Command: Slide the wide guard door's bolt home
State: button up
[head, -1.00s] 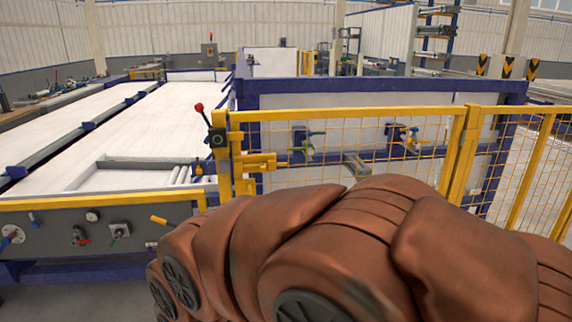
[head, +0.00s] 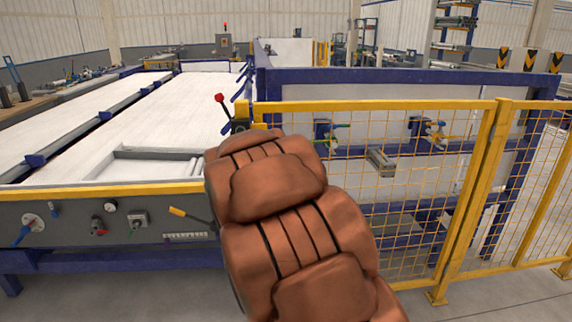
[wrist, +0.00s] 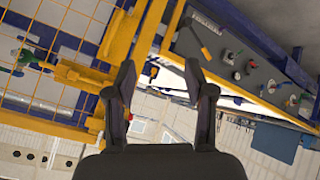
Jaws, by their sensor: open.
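The wide guard door (head: 400,105) is a yellow-framed mesh panel right of centre in the head view. It stands upright beside the machine. In the head view my brown arm hides its latch side and the bolt. In the wrist view the door's mesh (wrist: 45,98) fills the left, and yellow bolt hardware (wrist: 82,74) juts from its edge towards my left finger. How far the bolt is slid is not clear. My gripper (wrist: 159,75) is open with nothing between its fingers; its left fingertip appears close to the hardware, but contact cannot be told.
A red-knobbed lever (head: 221,99) stands by the latch-side post. The machine's grey control panel (head: 75,215) with knobs and a yellow-handled lever (head: 180,212) lies left of my arm; it fills the wrist view's right side. Clear floor (head: 500,300) shows at lower right.

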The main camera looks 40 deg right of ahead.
jog(key=shift+w+d+r+n+t+h+p, duration=0.45)
jog(key=shift+w+d+t+h, duration=0.6)
jog(key=shift+w+d, duration=2.4)
jog(key=shift+w+d+r+n+t+h+p, duration=0.2)
jog(key=shift+w+d+r+t+h, duration=0.7)
jog(key=shift+d, duration=4.7)
jog(key=shift+w+d+r+n+t+h+p, duration=0.3)
jog(key=shift+w+d+t+h, duration=0.85)
jog(key=shift+w+d, duration=2.5)
jog(key=shift+s+d, duration=0.9)
jog(key=shift+s, duration=0.05)
grip_shut()
